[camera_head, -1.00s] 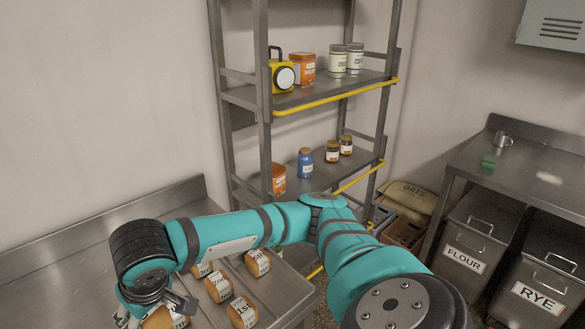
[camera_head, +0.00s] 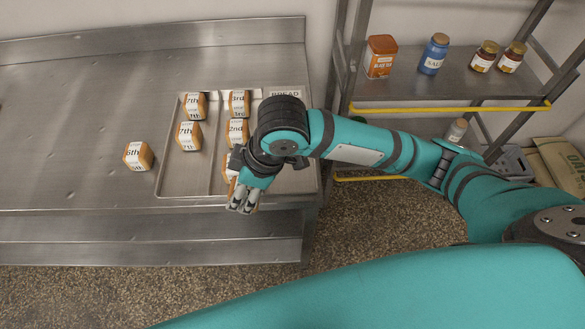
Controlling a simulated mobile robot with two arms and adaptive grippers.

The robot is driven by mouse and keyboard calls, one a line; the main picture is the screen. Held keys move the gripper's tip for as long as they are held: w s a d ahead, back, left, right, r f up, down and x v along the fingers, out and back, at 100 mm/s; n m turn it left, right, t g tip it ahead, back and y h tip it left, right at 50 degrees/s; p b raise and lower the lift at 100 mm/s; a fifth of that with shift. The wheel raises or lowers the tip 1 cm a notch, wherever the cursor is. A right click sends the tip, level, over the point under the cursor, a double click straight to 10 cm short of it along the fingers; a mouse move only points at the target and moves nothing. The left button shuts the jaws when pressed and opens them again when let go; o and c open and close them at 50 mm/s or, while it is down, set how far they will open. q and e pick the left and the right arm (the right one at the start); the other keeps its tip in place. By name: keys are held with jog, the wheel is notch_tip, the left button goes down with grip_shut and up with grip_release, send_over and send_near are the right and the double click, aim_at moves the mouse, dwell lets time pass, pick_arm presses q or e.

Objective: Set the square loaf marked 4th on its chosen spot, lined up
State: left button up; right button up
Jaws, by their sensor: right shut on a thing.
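My right gripper (camera_head: 241,199) is low over the front edge of the metal tray (camera_head: 176,192). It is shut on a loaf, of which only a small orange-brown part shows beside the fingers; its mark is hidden. In the tray, the right column has the loaf marked 3rd (camera_head: 238,106) at the back and the loaf marked 2nd (camera_head: 236,134) in front of it. Another loaf (camera_head: 229,176) is partly hidden behind the gripper. The left column has two loaves, a back one (camera_head: 194,106) and a front one (camera_head: 188,136), seemingly marked 7th. My left gripper is not in view.
A loaf seemingly marked 6th (camera_head: 138,156) stands on the steel counter (camera_head: 70,130), left of the tray. A BREAD label (camera_head: 285,94) is at the tray's back right. A shelf (camera_head: 440,88) with jars stands to the right.

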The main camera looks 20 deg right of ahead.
jog(key=shift+s+a+f+n, duration=0.15)
jog(key=shift+s+a+n, duration=0.1)
jog(key=shift+a, duration=0.25)
jog(key=shift+s+a+f+n, duration=0.1)
jog(key=shift+s+a+n, duration=0.15)
jog(key=shift+a, duration=0.2)
jog(key=shift+w+f+g, duration=0.1)
jog(key=shift+w+g, duration=0.05)
jog(key=shift+g, duration=0.15)
jog(key=shift+n, duration=0.3)
jog(key=w+d+p, duration=0.1)
jog(key=w+d, duration=0.1)
jog(key=d, duration=0.2)
jog(key=w+d+f+p, duration=0.1)
jog(key=w+d, duration=0.2)
jog(key=d, duration=0.2)
jog(key=w+d+p, duration=0.1)
jog(key=w+d, duration=0.1)
jog(key=d, duration=0.2)
jog(key=shift+w+d+f, duration=0.15)
jog(key=shift+w+f, duration=0.1)
jog(key=shift+w, duration=0.1)
notch_tip(320, 180, down, 3)
jog(key=shift+f+p, duration=0.2)
jog(key=shift+p, duration=0.5)
jog(key=shift+f, duration=0.2)
jog(key=o, duration=1.2)
jog(key=shift+c, duration=0.2)
